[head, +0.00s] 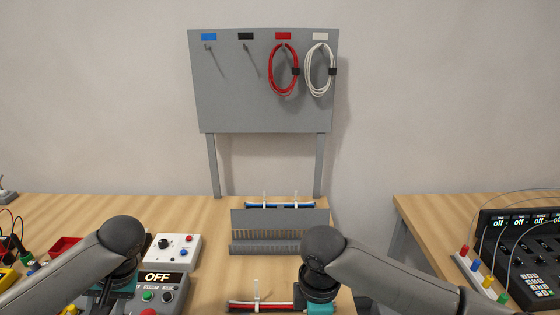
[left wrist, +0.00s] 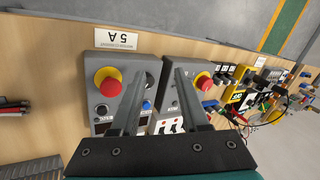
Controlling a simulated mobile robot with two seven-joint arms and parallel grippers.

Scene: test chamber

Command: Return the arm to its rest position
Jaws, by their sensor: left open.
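My left arm (head: 70,278) reaches in from the left over the table in the head view. In the left wrist view, my left gripper (left wrist: 160,76) is open, with its two fingers apart and nothing between them. It hangs above two grey control boxes with red-and-yellow stop buttons (left wrist: 107,82). My right arm (head: 400,285) comes in from the right. My right gripper (head: 320,308) shows only its upper part at the bottom edge, beside a bundle of red, white and black wires (head: 262,306); its fingers are hidden.
A grey slotted rack (head: 280,222) with a blue cable (head: 262,206) stands behind the arms. A grey board (head: 262,105) holds red (head: 271,70) and white (head: 309,75) cable coils. A control box reading OFF (head: 157,278) is beside my left wrist. A gap separates the right-hand table (head: 425,215).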

